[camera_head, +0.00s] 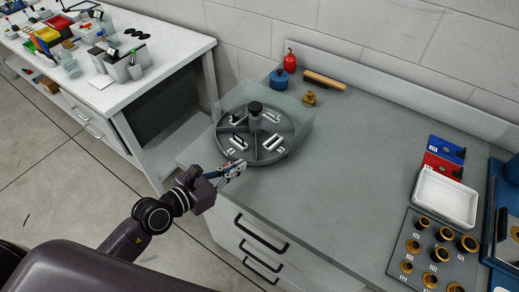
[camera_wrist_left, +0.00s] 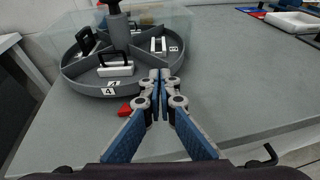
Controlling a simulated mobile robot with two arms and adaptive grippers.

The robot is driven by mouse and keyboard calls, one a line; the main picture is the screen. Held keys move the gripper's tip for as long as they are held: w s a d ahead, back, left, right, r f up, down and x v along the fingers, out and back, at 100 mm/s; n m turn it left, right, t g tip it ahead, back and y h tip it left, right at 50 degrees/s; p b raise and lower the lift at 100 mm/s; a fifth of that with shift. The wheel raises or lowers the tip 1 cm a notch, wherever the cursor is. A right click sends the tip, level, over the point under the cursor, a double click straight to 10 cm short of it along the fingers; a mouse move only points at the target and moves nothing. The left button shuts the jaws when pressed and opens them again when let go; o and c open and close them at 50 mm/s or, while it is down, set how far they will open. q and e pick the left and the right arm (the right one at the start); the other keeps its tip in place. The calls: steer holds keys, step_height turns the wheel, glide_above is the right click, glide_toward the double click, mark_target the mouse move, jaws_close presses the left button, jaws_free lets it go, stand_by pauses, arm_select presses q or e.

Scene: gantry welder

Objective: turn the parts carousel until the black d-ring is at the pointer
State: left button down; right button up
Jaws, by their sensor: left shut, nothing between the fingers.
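The parts carousel (camera_head: 247,157) is a round dark grey tray with a central knob (camera_head: 255,108), divided into compartments; its rim also shows in the left wrist view (camera_wrist_left: 88,90). A red pointer (camera_wrist_left: 124,110) lies on the bench at the rim, close to the label 4. The compartment there holds a white block (camera_wrist_left: 116,71) with a thin black loop (camera_wrist_left: 113,57). A thicker black part (camera_wrist_left: 85,41) sits in the compartment to the left; I cannot tell which is the d-ring. My left gripper (camera_head: 238,167) is shut and empty at the carousel's front edge; contact is unclear.
A clear cover (camera_head: 298,115) surrounds the carousel's back. A blue pot (camera_head: 279,80), a red bottle (camera_head: 290,61) and a brass part (camera_head: 310,98) stand behind it. A white tray (camera_head: 446,197) and a socket board (camera_head: 433,249) are at the right. The bench's middle is free.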

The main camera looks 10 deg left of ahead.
mark_target(268, 149)
arm_select(q)
steer(key=x, duration=0.3)
steer(key=p+x, duration=0.1)
steer(key=x, duration=0.2)
steer(key=r+x, duration=0.1)
steer(key=x, duration=0.2)
steer(key=shift+w+d+p, duration=0.1)
steer(key=shift+d+p, duration=0.05)
steer(key=shift+p, duration=0.15)
steer(key=shift+w+d+r+p, duration=0.25)
steer(key=shift+d+p, duration=0.25)
steer(key=shift+p, duration=0.35)
steer(key=shift+w+d+f, duration=0.1)
steer(key=shift+d+f, duration=0.05)
steer(key=shift+d, duration=0.05)
steer(key=shift+a+f, duration=0.1)
